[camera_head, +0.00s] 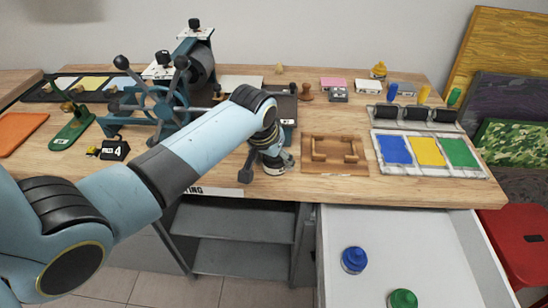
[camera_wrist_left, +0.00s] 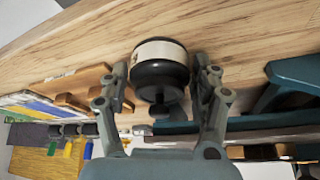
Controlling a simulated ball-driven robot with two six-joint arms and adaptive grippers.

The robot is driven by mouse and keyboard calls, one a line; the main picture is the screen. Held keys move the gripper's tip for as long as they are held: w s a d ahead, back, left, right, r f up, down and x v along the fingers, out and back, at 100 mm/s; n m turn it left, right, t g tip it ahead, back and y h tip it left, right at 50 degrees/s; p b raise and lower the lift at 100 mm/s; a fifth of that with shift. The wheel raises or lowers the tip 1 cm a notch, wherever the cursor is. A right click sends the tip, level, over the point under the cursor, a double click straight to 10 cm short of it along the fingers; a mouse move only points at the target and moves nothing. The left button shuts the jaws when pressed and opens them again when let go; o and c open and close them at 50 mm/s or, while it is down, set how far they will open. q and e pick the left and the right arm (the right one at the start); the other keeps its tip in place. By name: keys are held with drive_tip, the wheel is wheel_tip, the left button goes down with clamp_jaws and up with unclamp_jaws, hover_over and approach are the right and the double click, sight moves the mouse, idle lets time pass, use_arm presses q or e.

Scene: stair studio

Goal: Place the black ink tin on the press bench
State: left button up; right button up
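The black ink tin (camera_wrist_left: 160,75) has a pale label band and a dark knobbed lid. It sits between the two fingertips of my left gripper (camera_wrist_left: 160,85) in the left wrist view, with a finger close against each side. In the head view the left gripper (camera_head: 268,157) is low over the front part of the press bench (camera_head: 225,176), and the tin shows only partly beneath it (camera_head: 276,170). The tin appears upright at the bench top; whether its base touches the wood is hard to tell. My right gripper is not in view.
A wooden frame (camera_head: 333,155) lies just right of the tin, with a tray of blue, yellow and green pads (camera_head: 428,150) beyond. The press wheel (camera_head: 157,103) stands left. Below, an open drawer (camera_head: 330,245) holds blue (camera_head: 354,260) and green (camera_head: 402,300) tins.

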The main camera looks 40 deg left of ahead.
use_arm(q)
drive_tip(key=shift+o, duration=1.1)
drive_tip(key=shift+r, duration=0.2)
drive_tip(key=v, duration=1.2)
drive_tip(key=shift+p, duration=0.4)
